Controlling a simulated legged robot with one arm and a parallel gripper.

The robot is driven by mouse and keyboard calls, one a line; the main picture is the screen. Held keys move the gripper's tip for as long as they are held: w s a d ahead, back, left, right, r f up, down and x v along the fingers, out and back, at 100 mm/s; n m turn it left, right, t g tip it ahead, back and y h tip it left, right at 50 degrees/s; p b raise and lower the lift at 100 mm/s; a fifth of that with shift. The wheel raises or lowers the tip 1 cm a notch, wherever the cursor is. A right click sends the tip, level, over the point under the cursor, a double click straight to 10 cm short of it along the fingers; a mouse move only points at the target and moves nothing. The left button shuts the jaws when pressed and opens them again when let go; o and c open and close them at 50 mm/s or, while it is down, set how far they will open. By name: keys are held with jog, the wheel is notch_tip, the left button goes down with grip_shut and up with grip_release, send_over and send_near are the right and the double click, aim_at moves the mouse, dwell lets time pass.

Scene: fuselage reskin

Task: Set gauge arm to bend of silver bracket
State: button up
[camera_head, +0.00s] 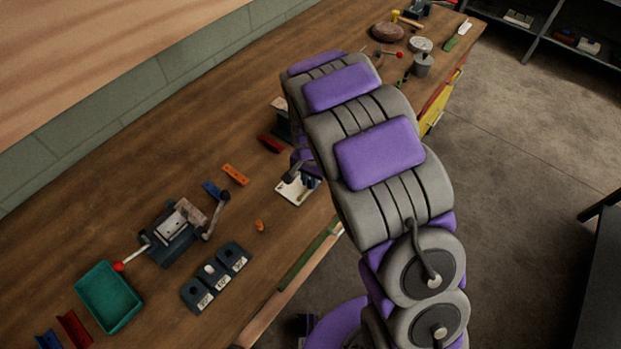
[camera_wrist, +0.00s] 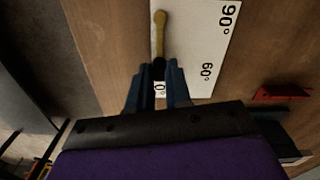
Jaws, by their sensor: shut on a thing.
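The angle gauge is a white plate (camera_wrist: 200,45) with 90° and 60° marks in the wrist view; a lower mark is partly covered. Its brass-yellow gauge arm (camera_wrist: 159,32) points up along the plate's left side. My gripper (camera_wrist: 158,70) is shut on the dark knob at the arm's near end. In the head view the gauge plate (camera_head: 292,191) lies near the bench's front edge, with my gripper (camera_head: 311,182) over it, partly hidden by my arm. A silver piece (camera_head: 173,225), perhaps the silver bracket, sits on a dark bench tool; its bend is too small to read.
The bench tool has a red-tipped lever (camera_head: 119,267). A green tray (camera_head: 107,298) and a dark three-pocket holder (camera_head: 216,278) stand nearby. Tools crowd the bench's far end.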

jog(key=shift+s+a, duration=0.1)
grip_shut()
jog(key=shift+a+n, duration=0.1)
jog(key=shift+n, duration=0.3)
jog(key=shift+w+a+n+p, duration=0.25)
jog(key=shift+a+n+p, duration=0.1)
jog(key=shift+n+p, duration=0.5)
jog(key=n, duration=0.1)
jog(key=a+n+p, duration=0.1)
jog(key=n, duration=0.1)
jog(key=shift+w+a+n+p, duration=0.15)
jog(key=shift+a+n+p, duration=0.1)
jog(key=shift+n+p, duration=0.1)
jog(key=shift+a+n+p, duration=0.55)
jog(key=shift+a+n, duration=0.05)
jog(key=shift+n, duration=0.6)
jog(key=shift+s+a+f+n+p, duration=0.1)
jog(key=shift+a+n+p, duration=0.2)
jog(key=shift+n, duration=0.55)
jog(key=shift+s+a+f+n+p, duration=0.1)
jog(key=shift+a+n+p, duration=0.2)
jog(key=shift+n, duration=0.55)
